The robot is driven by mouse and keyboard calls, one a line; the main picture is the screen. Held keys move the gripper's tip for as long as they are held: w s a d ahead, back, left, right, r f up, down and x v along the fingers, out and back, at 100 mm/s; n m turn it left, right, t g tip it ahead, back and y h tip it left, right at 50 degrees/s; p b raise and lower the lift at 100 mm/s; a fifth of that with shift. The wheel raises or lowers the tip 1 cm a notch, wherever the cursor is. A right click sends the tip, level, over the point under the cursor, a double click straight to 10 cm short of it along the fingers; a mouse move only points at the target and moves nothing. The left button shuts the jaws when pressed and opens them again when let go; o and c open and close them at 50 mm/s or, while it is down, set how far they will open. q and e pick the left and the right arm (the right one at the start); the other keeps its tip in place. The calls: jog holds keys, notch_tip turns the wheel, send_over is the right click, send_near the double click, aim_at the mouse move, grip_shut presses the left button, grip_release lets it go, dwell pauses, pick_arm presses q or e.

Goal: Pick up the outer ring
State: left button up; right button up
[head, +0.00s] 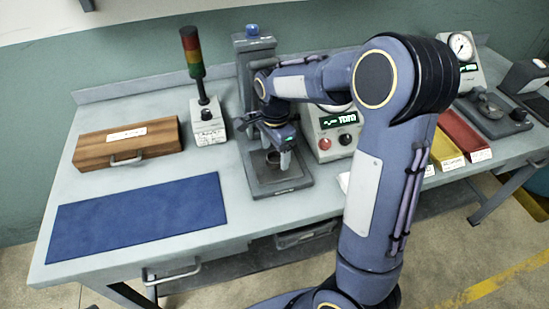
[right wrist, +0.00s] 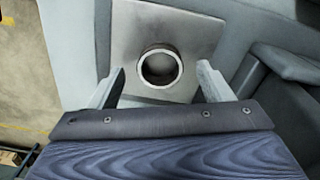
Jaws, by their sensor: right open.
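The outer ring (right wrist: 160,67) is a plain metal ring lying flat on a metal plate in the right wrist view. In the head view the ring (head: 273,157) shows small on the grinder's base (head: 283,184). My right gripper (right wrist: 160,77) is open, with one finger on each side of the ring and a gap to it on both sides. In the head view my right gripper (head: 284,152) hangs just over the base. I cannot tell how high the fingers are above the plate. My left gripper is not in view.
The grinder's column (head: 247,75) stands right behind my gripper. A control box (head: 332,135) is close on its right, and a signal tower (head: 195,65) stands on the left. A wooden box (head: 126,142) and a clear blue mat (head: 137,217) are farther left. Red and yellow bins (head: 463,135) are at right.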

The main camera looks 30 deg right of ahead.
jog(key=shift+f, duration=0.8)
jog(key=c, duration=1.2)
jog(key=shift+r, duration=0.1)
jog(key=shift+r, duration=0.1)
